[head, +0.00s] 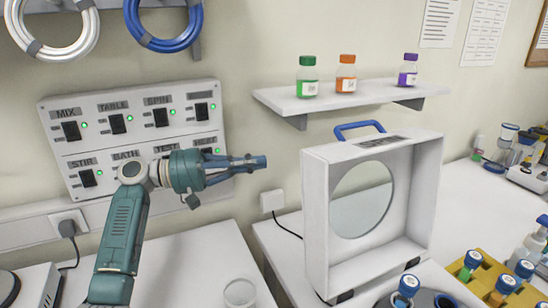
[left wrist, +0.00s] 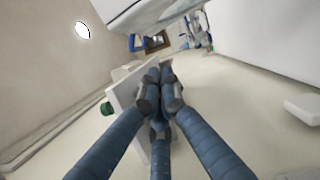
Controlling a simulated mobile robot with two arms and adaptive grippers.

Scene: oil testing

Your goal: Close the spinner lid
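The spinner lid (head: 315,215) is a white box-shaped cover with a round window and a blue handle (head: 360,127) on its upper edge. It stands upright, raised at the back of the spinner. Below it, the spinner's dark inside shows in part at the bottom edge, with a blue-capped vial (head: 405,290) there. My left gripper (head: 255,161) is left of the lid, apart from it, in front of the wall panel. Its blue fingers are drawn together, and their tips meet in the left wrist view (left wrist: 159,88) with nothing seen between them. My right gripper is out of view.
A wall shelf (head: 385,95) with green, orange and purple-capped bottles hangs above the lid. A switch panel (head: 105,118) is behind my left arm. A yellow rack (head: 490,283) of vials stands at right. A clear beaker (head: 240,293) stands on the front table.

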